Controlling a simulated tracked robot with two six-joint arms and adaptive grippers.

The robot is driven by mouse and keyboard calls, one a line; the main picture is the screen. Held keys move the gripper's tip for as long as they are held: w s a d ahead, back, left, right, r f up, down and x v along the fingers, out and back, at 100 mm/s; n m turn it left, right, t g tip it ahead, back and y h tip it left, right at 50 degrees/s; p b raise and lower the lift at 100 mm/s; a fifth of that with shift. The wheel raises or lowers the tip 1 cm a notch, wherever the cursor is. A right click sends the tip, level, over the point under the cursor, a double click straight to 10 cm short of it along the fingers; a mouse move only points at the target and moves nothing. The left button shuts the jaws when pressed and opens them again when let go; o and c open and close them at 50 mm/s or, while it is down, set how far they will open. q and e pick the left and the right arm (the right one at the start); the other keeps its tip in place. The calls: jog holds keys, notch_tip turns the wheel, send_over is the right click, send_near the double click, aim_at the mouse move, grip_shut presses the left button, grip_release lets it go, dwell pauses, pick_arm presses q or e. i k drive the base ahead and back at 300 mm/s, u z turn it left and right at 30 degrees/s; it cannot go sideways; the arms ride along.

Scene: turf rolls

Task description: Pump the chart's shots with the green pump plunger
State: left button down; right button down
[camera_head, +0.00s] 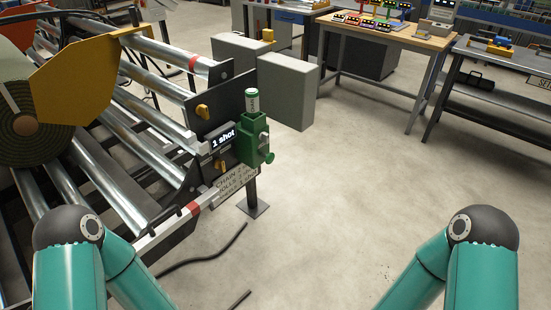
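The green pump (253,142) is mounted at the end of the roller machine, near the middle of the view. A dark display (223,138) left of the pump reads "1 shot". A pale chart plate (237,180) below lists lines for chain and rolls, partly unreadable, with "1 shot" at its end. Only my teal arm links show at the lower left and lower right. Both grippers are out of view.
Metal rollers (150,95) and a large turf roll (35,125) fill the left. Yellow knobs (203,111) sit beside the pump. Grey boxes (287,90) stand behind it. A dark cable (205,257) lies on the floor. The floor to the right is clear up to the workbenches.

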aim_at(270, 157)
jog(key=i, duration=0.85)
jog(key=u, duration=0.55)
jog(key=k, duration=0.65)
jog(key=u, duration=0.25)
jog(key=i, duration=0.4)
jog(key=u, duration=0.2)
